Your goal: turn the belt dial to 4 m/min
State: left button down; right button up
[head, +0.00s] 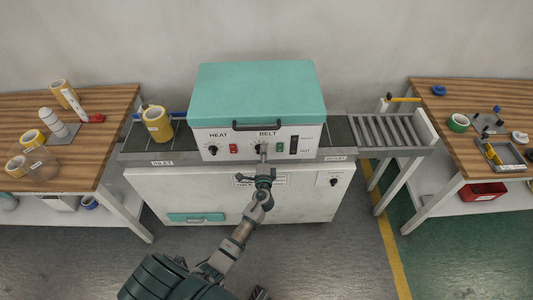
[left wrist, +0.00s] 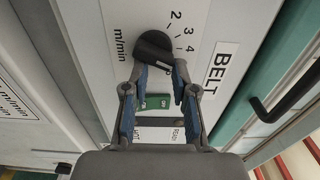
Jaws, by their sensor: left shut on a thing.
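The belt dial (left wrist: 155,46) is a black knob on the white panel, beside the printed BELT label (left wrist: 216,68) and the numbers 2, 3 and 4. My left gripper (left wrist: 160,68) has its two blue-lined fingers shut on the dial, one on each side. Which mark the dial points at is not clear. In the head view my left gripper (head: 263,168) reaches up to the front of the teal-topped machine (head: 258,92), below the BELT label, and partly covers the belt dial.
The heat dial (head: 212,150) and a red button (head: 233,148) are left of the belt dial; a green button (head: 279,147) is right of it. A yellow tape roll (head: 157,124) stands on the inlet conveyor. Wooden tables (head: 105,105) flank the machine.

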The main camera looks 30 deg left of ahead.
aim_at(257, 153)
pick_arm(q)
jog(key=shift+s+a+f+g+y, duration=0.15)
jog(key=shift+s+a+f, duration=0.1)
jog(key=shift+a, duration=0.15)
jog(key=shift+s+a+f+g+y, duration=0.15)
jog(key=shift+a+f, duration=0.1)
jog(key=shift+a, duration=0.15)
jog(key=c, duration=1.1)
grip_release()
jog(key=shift+w, duration=0.1)
jog(key=o, duration=0.4)
jog(key=shift+a+f, duration=0.15)
jog(key=shift+a, duration=0.05)
jog(key=shift+o, duration=0.3)
jog(key=shift+w+a, duration=0.1)
jog(key=shift+a, duration=0.4)
jog(key=v, duration=1.1)
jog(key=shift+s+a+f, duration=0.2)
jog(key=shift+s+a, duration=0.05)
jog(key=shift+s, duration=0.2)
